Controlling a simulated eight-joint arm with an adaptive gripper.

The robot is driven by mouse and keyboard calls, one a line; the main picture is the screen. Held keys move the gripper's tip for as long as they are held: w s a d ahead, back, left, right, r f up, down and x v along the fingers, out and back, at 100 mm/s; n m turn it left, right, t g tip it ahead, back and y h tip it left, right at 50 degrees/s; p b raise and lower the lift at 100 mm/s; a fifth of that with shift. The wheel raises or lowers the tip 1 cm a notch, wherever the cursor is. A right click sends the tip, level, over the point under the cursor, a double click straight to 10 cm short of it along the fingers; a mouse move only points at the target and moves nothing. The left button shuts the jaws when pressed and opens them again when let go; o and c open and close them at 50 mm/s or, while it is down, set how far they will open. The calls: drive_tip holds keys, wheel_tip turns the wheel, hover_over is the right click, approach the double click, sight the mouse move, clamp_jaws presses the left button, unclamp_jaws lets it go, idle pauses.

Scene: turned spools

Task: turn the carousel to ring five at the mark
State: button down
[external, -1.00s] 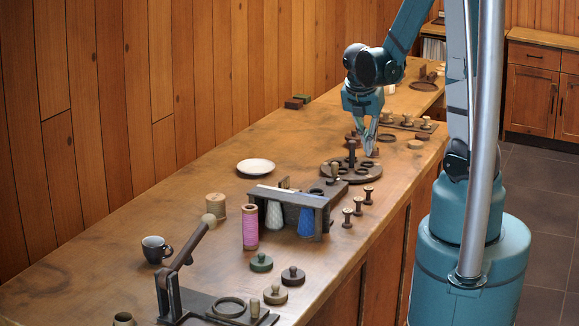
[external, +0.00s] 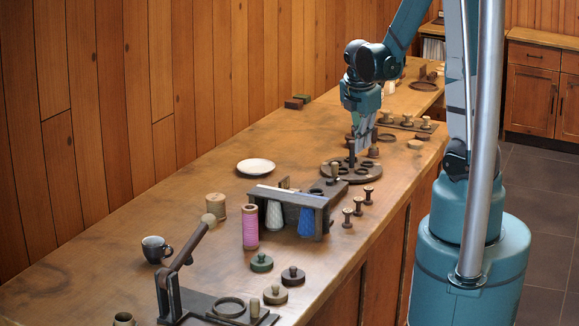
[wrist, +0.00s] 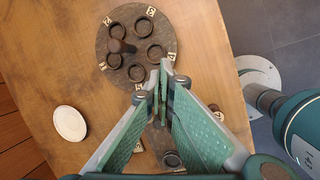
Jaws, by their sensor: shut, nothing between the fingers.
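The carousel (external: 338,177) is a dark round disc on the bench; it also shows in the wrist view (wrist: 112,66). Several dark open rings (wrist: 155,53) sit around its top, and small pale labels with marks (wrist: 151,11) line its rim. The labels are too small to read surely. A dark upright knob (wrist: 121,46) rises from the disc. My gripper (external: 362,151) is shut and empty, pointing down over the carousel beside the knob. In the wrist view its fingertips (wrist: 161,75) meet over the rim, apart from the knob. I cannot tell whether they touch the disc.
A dark rack (external: 292,198) with hanging spools stands in front of the carousel, with small dark spools (external: 347,217) to its right. A white plate (external: 256,166) lies to the left. Knobbed pieces on a board (external: 405,124) stand behind. Bench left of the plate is clear.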

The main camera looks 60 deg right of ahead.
sight(328, 167)
drive_tip(key=w+d+m+t+y, duration=0.1)
drive_tip(key=w+m, duration=0.3)
drive_tip(key=m, duration=0.4)
drive_tip(key=w+d+r+m+t+y, duration=0.1)
drive_tip(key=w+m, duration=0.3)
drive_tip(key=m, duration=0.4)
drive_tip(key=shift+d+m+t, duration=0.4)
drive_tip(key=shift+d, duration=0.25)
drive_tip(key=shift+w, duration=0.1)
drive_tip(key=shift+b+x, duration=0.65)
drive_tip(key=shift+x, duration=4.25)
drive_tip(key=shift+a+y, duration=0.2)
drive_tip(key=shift+y, duration=0.1)
